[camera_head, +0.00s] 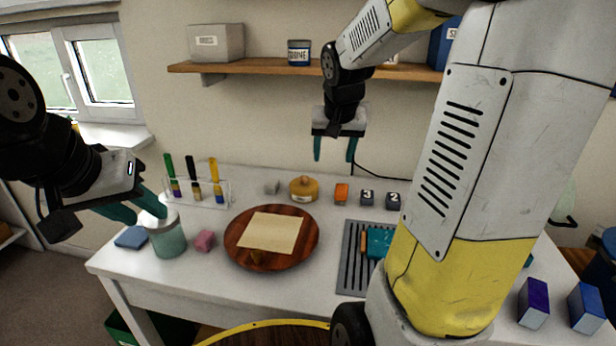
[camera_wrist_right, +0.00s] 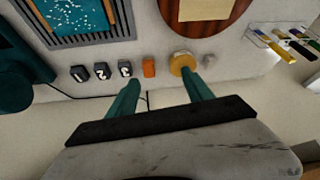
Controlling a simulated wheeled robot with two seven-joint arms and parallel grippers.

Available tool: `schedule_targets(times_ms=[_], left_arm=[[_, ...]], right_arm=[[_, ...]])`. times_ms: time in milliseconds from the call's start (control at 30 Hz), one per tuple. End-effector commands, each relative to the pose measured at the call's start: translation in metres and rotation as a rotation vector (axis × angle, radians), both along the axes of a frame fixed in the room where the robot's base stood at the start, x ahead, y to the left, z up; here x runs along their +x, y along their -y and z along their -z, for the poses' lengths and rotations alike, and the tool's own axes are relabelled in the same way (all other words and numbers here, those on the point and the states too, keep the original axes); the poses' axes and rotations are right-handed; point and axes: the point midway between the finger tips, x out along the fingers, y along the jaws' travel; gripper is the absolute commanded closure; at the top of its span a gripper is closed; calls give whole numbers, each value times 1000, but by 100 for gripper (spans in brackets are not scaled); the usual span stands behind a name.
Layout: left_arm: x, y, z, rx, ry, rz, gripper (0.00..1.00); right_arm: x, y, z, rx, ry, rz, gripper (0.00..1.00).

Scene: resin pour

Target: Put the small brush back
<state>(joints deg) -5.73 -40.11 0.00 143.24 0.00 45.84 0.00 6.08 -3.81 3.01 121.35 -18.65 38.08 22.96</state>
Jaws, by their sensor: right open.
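Three brushes stand in a clear rack (camera_head: 208,192) at the back left: a green-handled one (camera_head: 170,168), a black-handled one (camera_head: 190,172) and a yellow-handled one (camera_head: 214,173). I cannot tell which is the small brush. The rack also shows at the right edge of the right wrist view (camera_wrist_right: 285,40). My left gripper (camera_head: 148,216) is open, its fingertips at the rim of a teal jar (camera_head: 168,240) on the table's left. My right gripper (camera_head: 334,158) is open and empty, pointing down above the back of the table; its fingers also show in the right wrist view (camera_wrist_right: 160,88).
A round wooden board (camera_head: 238,254) with a paper sheet (camera_head: 272,232) is mid-table. Blue (camera_head: 131,237) and pink (camera_head: 204,241) blocks flank the jar. A yellow tub (camera_head: 304,189), orange block (camera_head: 341,193) and numbered blocks line the back. A teal piece (camera_head: 379,242) lies on a grille (camera_head: 351,272).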

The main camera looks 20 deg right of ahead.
Motion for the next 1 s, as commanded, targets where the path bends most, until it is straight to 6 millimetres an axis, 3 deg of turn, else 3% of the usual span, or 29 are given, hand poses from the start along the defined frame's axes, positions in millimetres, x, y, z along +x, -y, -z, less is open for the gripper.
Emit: schedule_targets(times_ms=[33,200,400,600,1000], left_arm=[[0,0,0,0,0,0,64],[0,0,0,0,0,0,64],[0,0,0,0,0,0,64],[0,0,0,0,0,0,64],[0,0,0,0,0,0,64]], right_arm=[[-26,-13,-16,9,21,-38,40],[-106,-52,-38,50,67,-177,40],[-170,-82,-40,96,116,-307,40],[-192,-92,-37,113,130,-356,40],[-191,-92,-37,113,131,-356,40]])
